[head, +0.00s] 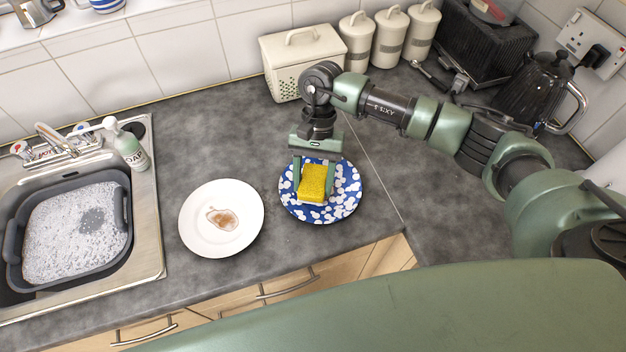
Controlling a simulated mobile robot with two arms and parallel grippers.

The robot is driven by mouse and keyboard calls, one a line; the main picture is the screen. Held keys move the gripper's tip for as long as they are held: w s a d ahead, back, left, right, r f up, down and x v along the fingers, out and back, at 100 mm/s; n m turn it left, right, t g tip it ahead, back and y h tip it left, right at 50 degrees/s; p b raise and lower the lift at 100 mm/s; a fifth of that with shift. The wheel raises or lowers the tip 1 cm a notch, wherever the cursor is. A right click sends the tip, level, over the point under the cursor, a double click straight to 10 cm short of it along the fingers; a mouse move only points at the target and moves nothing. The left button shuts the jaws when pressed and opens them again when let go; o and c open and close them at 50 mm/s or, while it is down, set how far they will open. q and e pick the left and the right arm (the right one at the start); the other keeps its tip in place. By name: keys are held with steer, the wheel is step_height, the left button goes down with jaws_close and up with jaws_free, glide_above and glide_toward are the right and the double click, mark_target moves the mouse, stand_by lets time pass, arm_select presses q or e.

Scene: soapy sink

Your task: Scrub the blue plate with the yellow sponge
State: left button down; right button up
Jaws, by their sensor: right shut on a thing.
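The blue plate (343,209) with white spots lies on the grey worktop, right of the white plate. My right gripper (314,184) is over the blue plate and shut on the yellow sponge (313,180), with a finger on each side of it. The sponge is at the middle of the plate; I cannot tell from this angle whether it touches the surface. The gripper and sponge hide part of the plate. My left gripper is not in view.
A white plate (190,222) with a brown stain lies close on the left. Further left, the sink holds a grey basin (122,242) of suds, with a soap bottle (130,152) behind. A bread bin (290,62), canisters (390,38), toaster and kettle (530,88) stand at the back.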

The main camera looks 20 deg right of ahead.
steer(key=shift+f+b, duration=0.4)
